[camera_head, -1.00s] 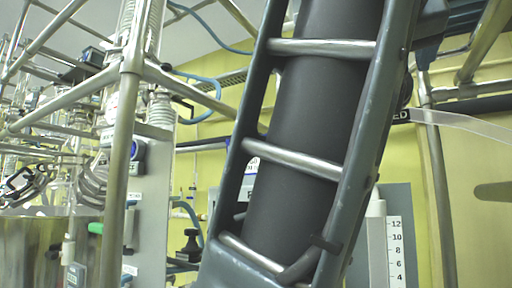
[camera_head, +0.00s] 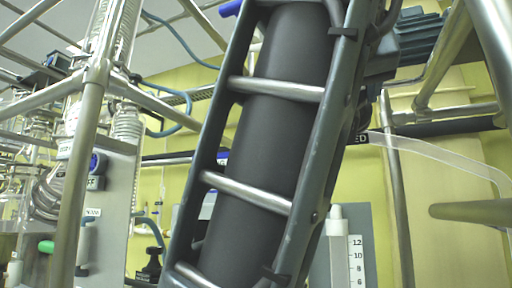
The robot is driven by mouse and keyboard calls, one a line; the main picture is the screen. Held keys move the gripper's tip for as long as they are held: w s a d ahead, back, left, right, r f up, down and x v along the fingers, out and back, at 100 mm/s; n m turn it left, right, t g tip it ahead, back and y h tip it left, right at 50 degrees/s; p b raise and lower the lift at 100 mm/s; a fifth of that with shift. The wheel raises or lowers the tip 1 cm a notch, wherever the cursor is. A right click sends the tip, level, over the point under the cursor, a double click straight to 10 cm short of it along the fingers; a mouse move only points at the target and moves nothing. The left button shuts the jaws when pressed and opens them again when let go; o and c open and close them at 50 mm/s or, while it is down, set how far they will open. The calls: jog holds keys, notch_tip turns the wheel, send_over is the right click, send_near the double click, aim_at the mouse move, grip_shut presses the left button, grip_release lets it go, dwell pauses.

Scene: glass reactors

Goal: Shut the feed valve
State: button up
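A black label ending in the letters "ED" (camera_head: 356,138) shows just right of a large grey frame that crosses the middle of the view. A clear curved tube (camera_head: 430,151) runs from beside the label towards the right edge. I cannot make out a feed valve or its handle; the area left of the label is hidden behind the frame. My gripper is not recognisable in the view.
The grey frame with metal rungs (camera_head: 246,190) and a dark cylinder inside blocks the middle. Metal pipes (camera_head: 398,200) stand at the right. At the left are a steel pole (camera_head: 77,180), glassware and a grey panel (camera_head: 112,215). A yellow wall (camera_head: 350,185) lies behind.

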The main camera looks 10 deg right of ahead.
jog(key=shift+m+b, duration=0.4)
jog(key=shift+m, duration=0.6)
jog(key=o, duration=1)
jog(key=shift+b+v, duration=1)
jog(key=shift+v, duration=2.9)
